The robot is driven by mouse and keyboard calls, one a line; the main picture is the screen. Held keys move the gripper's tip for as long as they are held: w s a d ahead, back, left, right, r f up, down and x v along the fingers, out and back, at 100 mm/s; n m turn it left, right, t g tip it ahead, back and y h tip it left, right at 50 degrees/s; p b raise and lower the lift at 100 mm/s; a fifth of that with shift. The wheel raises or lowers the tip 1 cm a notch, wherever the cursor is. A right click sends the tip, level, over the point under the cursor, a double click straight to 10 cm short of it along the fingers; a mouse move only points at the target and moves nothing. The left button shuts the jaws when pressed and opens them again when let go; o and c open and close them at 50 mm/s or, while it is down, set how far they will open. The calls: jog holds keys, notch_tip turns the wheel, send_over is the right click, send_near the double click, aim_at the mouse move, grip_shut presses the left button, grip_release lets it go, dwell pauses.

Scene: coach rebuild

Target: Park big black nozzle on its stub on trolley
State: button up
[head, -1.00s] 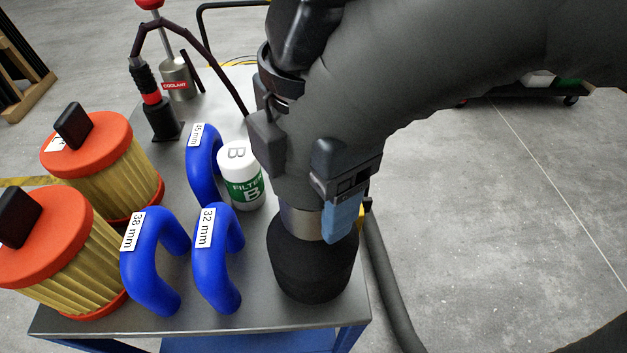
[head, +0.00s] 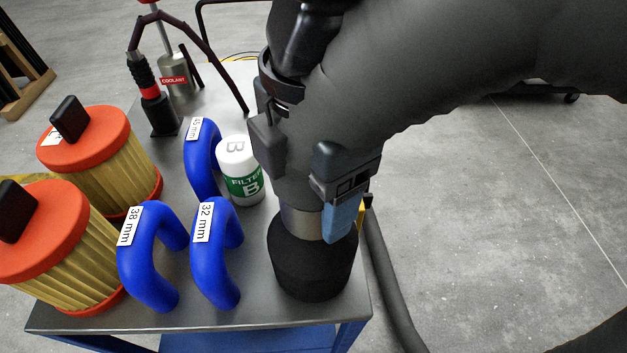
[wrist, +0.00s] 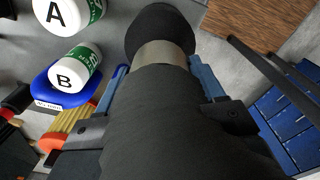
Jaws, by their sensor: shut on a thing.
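The big black nozzle (head: 312,265) is a wide black cuff below a metal ring, on the end of a thick dark hose that arches from the upper right. It is upright over the front right corner of the trolley top (head: 180,315). My gripper (head: 312,195) is shut on the nozzle's neck; one blue fingertip shows on its right side. In the wrist view, the blue fingertips of my gripper (wrist: 160,82) lie either side of the nozzle (wrist: 160,28), near its metal ring. No stub is visible; whether the nozzle touches the top cannot be told.
Blue elbow hoses (head: 218,260) and a white filter B bottle (head: 240,170) stand close left of the nozzle. Orange-capped filters (head: 85,210) fill the left. A coolant can (head: 176,75) stands at the back. Open floor (head: 500,230) lies right of the trolley.

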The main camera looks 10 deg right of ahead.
jog(key=shift+f+b, duration=0.3)
jog(key=shift+f, duration=0.2)
jog(key=o, duration=1.4)
jog(key=shift+f, duration=0.1)
jog(key=shift+r, duration=0.2)
notch_tip(320, 180, up, 8)
jog(key=p, duration=0.7)
jog(key=shift+p, duration=0.3)
jog(key=shift+f, duration=0.1)
